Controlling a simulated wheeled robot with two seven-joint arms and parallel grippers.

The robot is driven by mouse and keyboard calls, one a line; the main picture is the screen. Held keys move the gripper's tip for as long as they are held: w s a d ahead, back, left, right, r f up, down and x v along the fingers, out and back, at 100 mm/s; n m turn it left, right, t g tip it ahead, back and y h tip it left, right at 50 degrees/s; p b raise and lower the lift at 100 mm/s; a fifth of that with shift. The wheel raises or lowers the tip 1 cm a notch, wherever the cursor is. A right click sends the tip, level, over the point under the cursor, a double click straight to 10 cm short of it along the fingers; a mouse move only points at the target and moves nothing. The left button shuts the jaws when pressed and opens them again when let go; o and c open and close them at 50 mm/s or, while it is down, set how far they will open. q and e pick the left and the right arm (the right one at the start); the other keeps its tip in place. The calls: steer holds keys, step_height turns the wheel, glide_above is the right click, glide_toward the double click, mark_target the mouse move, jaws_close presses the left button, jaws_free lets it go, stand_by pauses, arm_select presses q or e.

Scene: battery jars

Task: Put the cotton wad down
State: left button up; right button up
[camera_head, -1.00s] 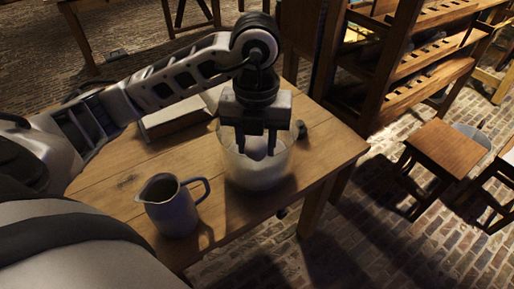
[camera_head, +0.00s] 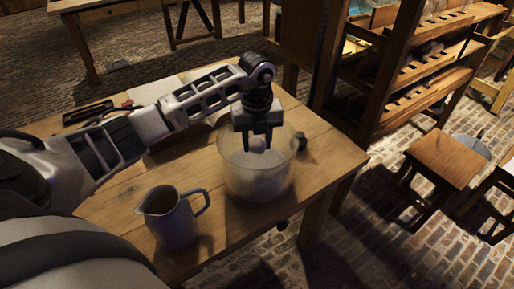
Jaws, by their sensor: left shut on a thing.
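The cotton wad (camera_head: 258,143) is a small pale lump between the fingers of my left gripper (camera_head: 258,146). The gripper points down and is shut on the wad. It hangs at the mouth of a wide clear glass jar (camera_head: 256,188), which stands on the wooden table near its right end. The jar's lower part looks whitish and cloudy. Whether the wad touches anything inside the jar cannot be told. My right gripper is not in view.
A grey-blue pitcher (camera_head: 172,217) stands on the table (camera_head: 120,207) left of the jar, near the front edge. A small dark object (camera_head: 301,141) sits just right of the jar. A dark tool (camera_head: 88,111) lies at the back left. Shelves and stools stand beyond the table.

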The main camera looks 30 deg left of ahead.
mark_target(257, 158)
arm_select(q)
steer(key=shift+w+a+f, duration=0.1)
steer(key=shift+w+f, duration=0.1)
steer(key=shift+f, duration=0.05)
step_height(257, 158, down, 3)
steer(key=shift+w+a+p, duration=0.15)
steer(key=shift+p, duration=0.2)
steer(key=shift+f, duration=0.25)
steer(key=shift+f, duration=0.2)
steer(key=o, duration=0.9)
steer(key=shift+r, duration=0.1)
